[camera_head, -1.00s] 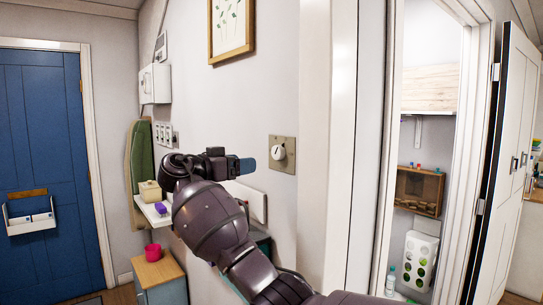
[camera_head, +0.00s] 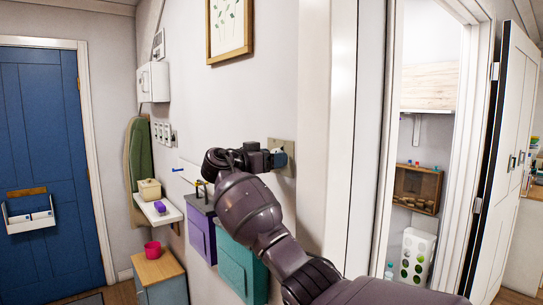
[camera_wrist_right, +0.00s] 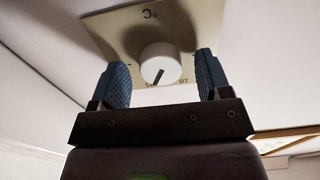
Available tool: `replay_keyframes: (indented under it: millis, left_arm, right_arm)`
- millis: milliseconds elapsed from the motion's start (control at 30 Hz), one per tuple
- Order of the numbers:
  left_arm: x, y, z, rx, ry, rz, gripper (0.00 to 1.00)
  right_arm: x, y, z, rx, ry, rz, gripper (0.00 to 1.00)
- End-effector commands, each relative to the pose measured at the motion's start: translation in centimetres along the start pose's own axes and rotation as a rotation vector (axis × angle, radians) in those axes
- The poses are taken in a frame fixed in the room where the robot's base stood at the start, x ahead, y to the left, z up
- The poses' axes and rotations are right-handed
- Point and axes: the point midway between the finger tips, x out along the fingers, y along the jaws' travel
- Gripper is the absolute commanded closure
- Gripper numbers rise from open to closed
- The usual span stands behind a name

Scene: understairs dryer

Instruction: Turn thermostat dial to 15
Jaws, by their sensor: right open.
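The thermostat dial (camera_wrist_right: 160,64) is a round white knob with a dark pointer line. It sits on a beige square plate (camera_wrist_right: 190,22) on the wall, with small markings that are too small to read fully. In the head view the plate (camera_head: 284,147) shows behind my gripper and the dial is mostly hidden. My right gripper (camera_wrist_right: 161,82) is open, with one blue-grey finger on each side of the dial and a gap to it on both sides. It also shows in the head view (camera_head: 281,159) close to the wall. My left gripper is not in view.
A small shelf (camera_head: 159,211) holds a cream box and a purple item. A white door frame (camera_head: 343,150) stands just right of the plate.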

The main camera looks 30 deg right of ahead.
Motion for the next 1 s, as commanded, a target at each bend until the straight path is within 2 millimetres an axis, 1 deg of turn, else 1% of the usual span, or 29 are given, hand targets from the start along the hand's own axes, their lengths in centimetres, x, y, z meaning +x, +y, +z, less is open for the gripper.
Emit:
replay_keyframes:
  millis: [300, 333, 633, 667, 833, 1000]
  left_arm:
    - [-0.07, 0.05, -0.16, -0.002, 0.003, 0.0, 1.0]
    - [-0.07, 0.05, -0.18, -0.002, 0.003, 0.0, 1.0]
    - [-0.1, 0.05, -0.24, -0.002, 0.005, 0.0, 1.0]
    - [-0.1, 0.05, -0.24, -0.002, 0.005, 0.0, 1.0]
    - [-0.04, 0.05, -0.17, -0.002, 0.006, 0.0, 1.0]
    - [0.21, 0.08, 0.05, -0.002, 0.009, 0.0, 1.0]
  right_arm:
    - [0.27, 0.0, 0.04, 0.0, 0.0, 0.0, 0.29]
    - [0.27, 0.0, 0.04, 0.0, 0.0, 0.0, 0.31]
    - [0.24, 0.0, 0.03, 0.0, 0.0, 0.0, 0.77]
    - [0.24, 0.0, 0.03, 0.0, 0.0, 0.0, 0.78]
    - [0.23, 0.0, 0.06, -0.012, 0.0, 0.0, 0.78]
    - [0.21, 0.0, 0.15, -0.062, -0.001, -0.001, 0.78]
